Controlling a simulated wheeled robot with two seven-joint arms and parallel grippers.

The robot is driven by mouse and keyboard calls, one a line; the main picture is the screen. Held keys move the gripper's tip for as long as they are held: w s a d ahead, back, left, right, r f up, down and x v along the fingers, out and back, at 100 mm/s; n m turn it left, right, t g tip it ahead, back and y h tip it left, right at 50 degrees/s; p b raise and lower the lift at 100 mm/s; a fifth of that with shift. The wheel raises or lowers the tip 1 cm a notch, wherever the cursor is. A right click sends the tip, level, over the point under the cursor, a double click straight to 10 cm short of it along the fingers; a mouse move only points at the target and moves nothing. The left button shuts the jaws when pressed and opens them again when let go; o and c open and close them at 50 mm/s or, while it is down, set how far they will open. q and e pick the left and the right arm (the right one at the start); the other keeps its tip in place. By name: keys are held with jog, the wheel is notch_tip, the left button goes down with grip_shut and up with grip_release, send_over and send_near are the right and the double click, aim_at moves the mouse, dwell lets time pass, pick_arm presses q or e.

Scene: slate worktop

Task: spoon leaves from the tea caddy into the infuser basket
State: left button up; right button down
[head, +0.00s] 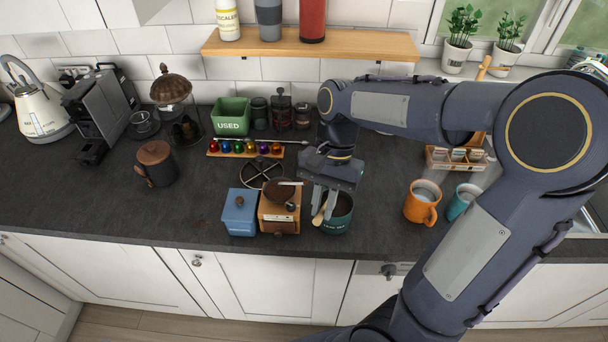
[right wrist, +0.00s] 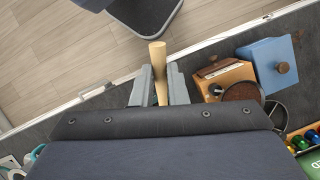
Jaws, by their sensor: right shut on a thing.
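A dark teal tin (head: 340,226), with a label that seems to read leaf tea, stands near the front edge of the worktop; I take it as the tea caddy. My right gripper (head: 321,212) points down at its left side and is shut on a pale wooden handle (head: 318,219), likely the spoon's. The handle (right wrist: 158,72) also shows between the fingers (right wrist: 159,88) in the right wrist view. The spoon's bowl is hidden, so I cannot tell whether it holds leaves. No infuser basket can be picked out with certainty. My left gripper is not in view.
A wooden grinder (head: 279,219) and a blue box (head: 240,214) stand close left of the tin. An orange mug (head: 417,207) and a teal mug (head: 459,203) stand to its right. A capsule rack (head: 245,150) lies behind. The worktop's front left is mostly clear.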

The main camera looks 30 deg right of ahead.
jog(key=shift+w+d+f+g+y+b, duration=0.3)
jog(key=shift+d+f+g+y+b, duration=0.05)
jog(key=shift+f+y+b, duration=0.15)
jog(key=shift+w+d+f+g+y+b, duration=0.25)
jog(key=shift+d+f+g+y+b, duration=0.15)
jog(key=shift+f+b, duration=0.1)
jog(key=shift+s+a+f+t+h+b, duration=0.6)
jog(key=shift+a+f+t+h+b, duration=0.35)
jog(key=shift+h+b, duration=0.35)
jog(key=shift+s+a+f+t+h+b, duration=0.7)
jog(key=shift+t+h+b, duration=0.35)
jog(key=shift+b, duration=0.45)
jog(key=shift+w+d, duration=0.1)
